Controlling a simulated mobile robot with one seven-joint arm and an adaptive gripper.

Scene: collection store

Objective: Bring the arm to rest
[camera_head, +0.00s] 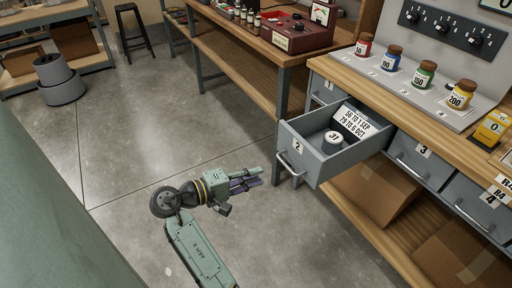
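My arm (200,252) reaches up from the bottom of the picture, bent at a dark round joint. My gripper (256,178) points right, over the bare floor, left of and apart from the open drawer marked 2 (306,167). Its fingers lie close together in this view, and I cannot tell whether they are open or shut. I see nothing held between them, though the far side is hidden. The drawer holds a round pale item marked 31 (333,138) and a printed card (354,120).
Drawer 2 sticks out from the wooden bench (400,92); drawer 3 (416,157) is closed. Several labelled jars (424,74) stand on top. Cardboard boxes (376,190) sit below. A stool (131,28) and grey round object (58,80) stand far left. The middle floor is clear.

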